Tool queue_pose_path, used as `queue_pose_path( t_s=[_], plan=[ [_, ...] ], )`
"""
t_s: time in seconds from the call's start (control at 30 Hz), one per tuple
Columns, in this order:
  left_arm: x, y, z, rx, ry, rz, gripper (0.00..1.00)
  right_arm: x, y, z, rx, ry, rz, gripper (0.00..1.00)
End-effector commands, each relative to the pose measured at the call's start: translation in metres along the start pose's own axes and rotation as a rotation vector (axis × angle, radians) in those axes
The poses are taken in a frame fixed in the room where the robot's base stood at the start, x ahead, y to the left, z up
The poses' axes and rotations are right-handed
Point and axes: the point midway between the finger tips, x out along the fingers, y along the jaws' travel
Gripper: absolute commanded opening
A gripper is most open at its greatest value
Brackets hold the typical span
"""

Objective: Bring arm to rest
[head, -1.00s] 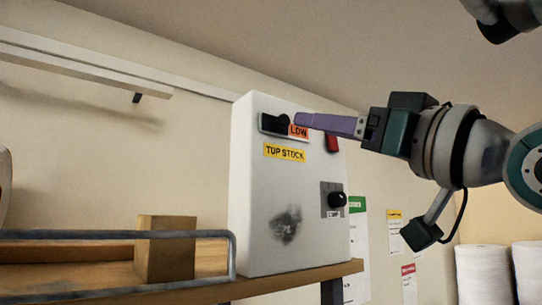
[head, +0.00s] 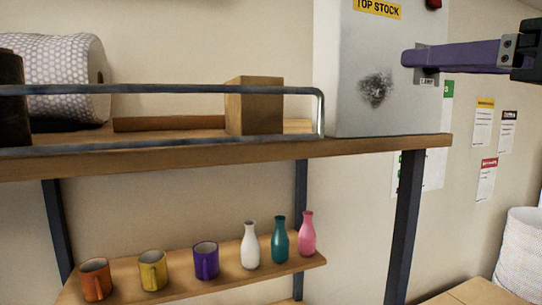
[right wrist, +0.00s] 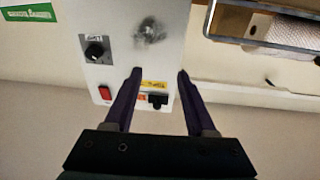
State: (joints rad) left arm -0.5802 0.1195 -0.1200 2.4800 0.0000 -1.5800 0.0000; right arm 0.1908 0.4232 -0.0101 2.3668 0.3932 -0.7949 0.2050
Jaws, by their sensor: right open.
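My right gripper (head: 408,58) comes in from the right in the head view, in front of the white control box (head: 350,95). Its purple fingers also show in the right wrist view (right wrist: 158,75), spread apart and empty. There the box (right wrist: 120,45) appears upside down, with a black knob (right wrist: 95,50), a red switch (right wrist: 105,93) and a black lever (right wrist: 157,100) near a yellow label. The lever lies between the fingers in that picture; I cannot tell the distance to it. My left gripper is in neither view.
The box stands on a wooden shelf (head: 200,153) with a metal rail (head: 170,90). A cardboard block (head: 262,105) and a wrapped roll (head: 70,75) are on it. A lower shelf (head: 185,290) holds mugs and bottles. Notices (head: 484,120) hang on the right wall.

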Motion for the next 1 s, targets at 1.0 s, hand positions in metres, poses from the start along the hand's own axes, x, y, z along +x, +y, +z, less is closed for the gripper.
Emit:
queue_pose_path(
  t_s=[1.0],
  plan=[
    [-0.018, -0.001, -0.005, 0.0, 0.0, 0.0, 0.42, -0.267, -0.06, 0.295, 0.021, -1.365, 0.135, 0.56]
  ],
)
